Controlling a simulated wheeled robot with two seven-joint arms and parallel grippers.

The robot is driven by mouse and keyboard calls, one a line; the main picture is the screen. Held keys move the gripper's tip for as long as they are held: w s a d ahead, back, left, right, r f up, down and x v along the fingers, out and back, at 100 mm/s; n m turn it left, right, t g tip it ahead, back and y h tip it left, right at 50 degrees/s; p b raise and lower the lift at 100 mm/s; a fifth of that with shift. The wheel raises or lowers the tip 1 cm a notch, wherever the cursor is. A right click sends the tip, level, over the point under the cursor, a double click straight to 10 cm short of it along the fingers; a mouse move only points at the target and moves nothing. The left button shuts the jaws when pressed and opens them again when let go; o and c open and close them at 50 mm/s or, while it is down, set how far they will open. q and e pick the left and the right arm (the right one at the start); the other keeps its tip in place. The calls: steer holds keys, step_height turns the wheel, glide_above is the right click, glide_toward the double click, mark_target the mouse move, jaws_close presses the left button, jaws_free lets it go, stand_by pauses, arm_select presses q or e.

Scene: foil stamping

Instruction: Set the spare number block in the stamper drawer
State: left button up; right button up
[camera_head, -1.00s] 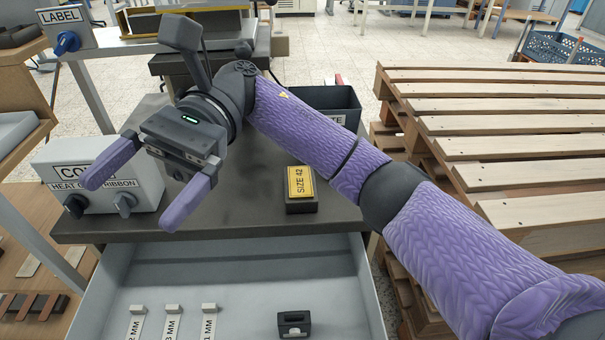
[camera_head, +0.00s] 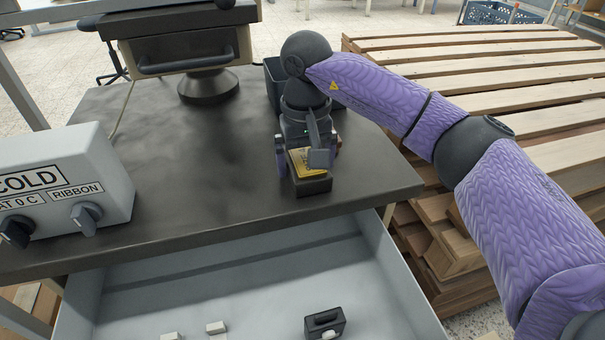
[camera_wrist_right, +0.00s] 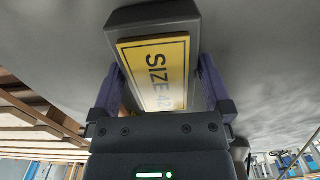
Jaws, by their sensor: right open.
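The dark block with a yellow SIZE 42 label (camera_head: 313,186) sits on the dark table top near its front right edge. It also shows large in the right wrist view (camera_wrist_right: 158,20). My right gripper (camera_head: 308,158) is open, with one finger on each side of the block. Whether the fingers touch it, I cannot tell. The gripper partly hides the label in the head view. The grey drawer (camera_head: 240,280) is pulled open below the table's front edge. My left gripper is not in view.
A small black holder (camera_head: 325,322) and white tabs (camera_head: 216,327) lie in the drawer, whose middle is clear. A control box (camera_head: 70,175) stands on the table at left. The stamper (camera_head: 190,50) and a dark bin (camera_head: 275,85) are behind. Wooden pallets (camera_head: 480,80) stand at right.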

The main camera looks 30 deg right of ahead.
steer(key=shift+r, duration=0.1)
jaws_close()
stand_by(0.3)
steer(key=shift+r, duration=0.2)
